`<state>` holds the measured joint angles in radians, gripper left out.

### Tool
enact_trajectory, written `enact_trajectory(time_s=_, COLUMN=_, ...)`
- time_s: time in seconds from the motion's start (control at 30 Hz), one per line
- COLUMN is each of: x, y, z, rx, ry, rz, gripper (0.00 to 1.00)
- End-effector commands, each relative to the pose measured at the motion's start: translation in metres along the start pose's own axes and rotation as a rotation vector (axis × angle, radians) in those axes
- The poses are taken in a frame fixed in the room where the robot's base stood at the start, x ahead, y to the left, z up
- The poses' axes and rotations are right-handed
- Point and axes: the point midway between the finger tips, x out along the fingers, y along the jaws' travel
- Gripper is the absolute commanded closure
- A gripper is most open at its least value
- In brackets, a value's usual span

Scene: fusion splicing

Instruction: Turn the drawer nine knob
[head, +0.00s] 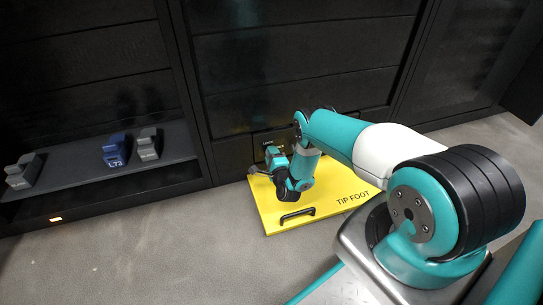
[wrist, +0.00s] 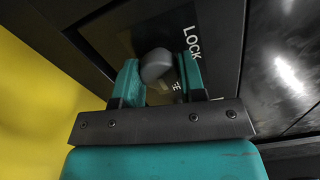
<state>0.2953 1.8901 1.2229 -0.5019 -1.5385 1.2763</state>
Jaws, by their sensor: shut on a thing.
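In the wrist view, a grey round knob (wrist: 157,65) sits on a dark panel, next to white lettering that reads LOCK. My gripper (wrist: 160,80) has its teal fingers on either side of the knob and is shut on it. A second, partly hidden label shows below the knob between the fingers. In the head view, my gripper (head: 254,170) is low at the front of the black cabinet, above the yellow panel. The drawer number cannot be read in either view.
A yellow panel (head: 325,212) marked TIP FOOT, with a black handle (head: 297,215), lies low before the cabinet (head: 290,70). At left, a shelf (head: 85,178) holds a blue block (head: 114,150) marked L73 and grey blocks (head: 22,172). The floor at front left is clear.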

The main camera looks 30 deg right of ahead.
Motion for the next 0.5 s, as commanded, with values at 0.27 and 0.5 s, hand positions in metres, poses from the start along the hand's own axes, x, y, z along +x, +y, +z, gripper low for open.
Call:
enact_trajectory(time_s=0.27, x=-0.0002, y=0.0008, z=0.0025, rx=0.007, ry=-0.005, rz=0.003, gripper=0.86)
enact_trajectory(time_s=0.5, x=-0.0001, y=0.0004, z=0.0009, rx=0.006, ry=-0.002, rz=0.002, gripper=0.37)
